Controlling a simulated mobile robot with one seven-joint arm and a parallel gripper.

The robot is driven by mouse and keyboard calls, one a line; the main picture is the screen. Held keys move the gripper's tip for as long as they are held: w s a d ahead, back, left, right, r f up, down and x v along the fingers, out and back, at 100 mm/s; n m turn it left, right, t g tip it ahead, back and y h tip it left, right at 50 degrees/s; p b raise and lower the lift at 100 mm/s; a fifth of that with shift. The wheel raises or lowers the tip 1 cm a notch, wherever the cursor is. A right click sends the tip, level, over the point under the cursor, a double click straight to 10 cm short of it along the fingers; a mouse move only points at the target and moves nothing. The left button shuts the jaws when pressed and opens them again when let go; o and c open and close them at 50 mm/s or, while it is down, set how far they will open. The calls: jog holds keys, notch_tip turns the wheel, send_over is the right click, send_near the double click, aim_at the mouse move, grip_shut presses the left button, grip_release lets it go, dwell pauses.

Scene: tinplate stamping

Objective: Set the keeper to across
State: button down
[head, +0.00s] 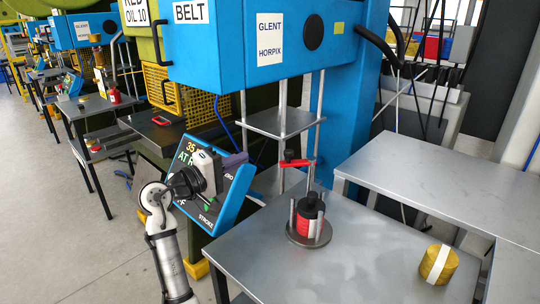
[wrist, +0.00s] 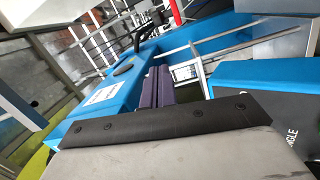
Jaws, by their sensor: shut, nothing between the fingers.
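The keeper (head: 296,163) looks like a small red bar with a dark knob, above the back of a stack holder (head: 308,238). It points to the left in the head view, and its far end seems to stand clear of the stack's middle. The holder has a round base and upright posts around a stack of red pieces (head: 306,226) with a black top (head: 311,205). My gripper (head: 236,160) has purple fingers, shut and empty, left of the keeper and apart from it. The fingers also show in the wrist view (wrist: 160,86), where I cannot make out the keeper.
The holder stands on a grey metal table (head: 365,255) with a yellow roll with a white band (head: 438,264) at its right. A blue press (head: 265,45) rises behind. A tilted blue display panel (head: 231,195) is close beside my gripper. Another grey table (head: 440,185) is at right.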

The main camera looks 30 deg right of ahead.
jog(key=shift+s+d+f+g, duration=0.35)
jog(key=shift+s+d+g, duration=0.1)
jog(key=shift+d+g, duration=0.25)
jog(key=w+d+p, duration=0.1)
jog(key=d+p, duration=0.1)
jog(key=d, duration=0.7)
jog(key=shift+w+d+r, duration=0.25)
jog(key=shift+d, duration=0.15)
jog(key=shift+s+t, duration=0.1)
jog(key=shift+t, duration=0.2)
jog(key=shift+s+a+t+p, duration=0.2)
jog(key=shift+t+p, duration=0.1)
jog(key=shift+p, duration=0.15)
